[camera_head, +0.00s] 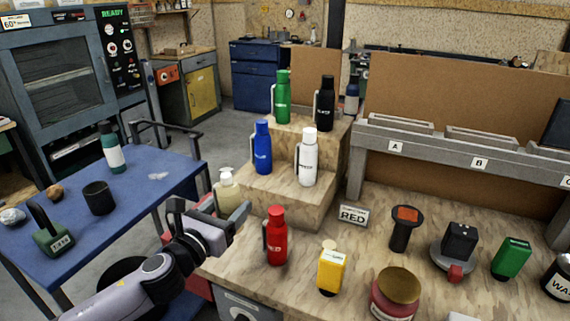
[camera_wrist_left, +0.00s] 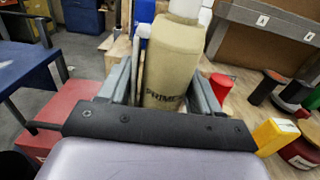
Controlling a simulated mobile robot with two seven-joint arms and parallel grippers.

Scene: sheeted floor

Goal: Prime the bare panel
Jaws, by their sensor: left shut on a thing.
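A beige bottle marked PRIMER (camera_head: 228,193), with a white pump top, stands upright at the left edge of the wooden bench area. My left gripper (camera_head: 222,222) is shut on it. In the left wrist view the bottle (camera_wrist_left: 172,65) sits between the two fingers of the left gripper (camera_wrist_left: 165,95). I cannot tell whether its base touches a surface. No panel can be made out for certain as the bare one. My right gripper is not in view.
A wooden step stand (camera_head: 290,195) holds green, black, blue and white bottles.

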